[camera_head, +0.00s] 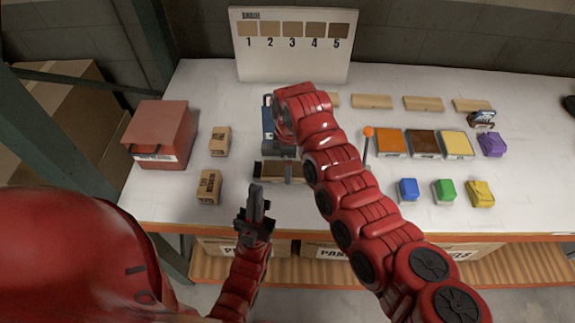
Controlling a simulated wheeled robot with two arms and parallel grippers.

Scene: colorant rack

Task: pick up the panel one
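Wooden panels lie in a row at the back of the table: one (371,101), another (423,103) and one at the right (472,105). A further one (333,100) is partly behind my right arm. No number shows on them, so I cannot tell which is panel one. My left gripper (256,200) is near the table's front edge, its dark fingers close together and empty, below a device with a wooden piece (272,171). My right arm reaches up across the table. Its end is over the blue device (268,127), and its fingers cannot be made out.
A board (293,70) with swatches numbered 1 to 5 stands at the back. A red box (160,135) and two small cartons (220,141) (208,187) are at left. Colored tiles (423,144) and small colored containers (444,190) are at right. An orange-tipped stick (368,133) stands near my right arm.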

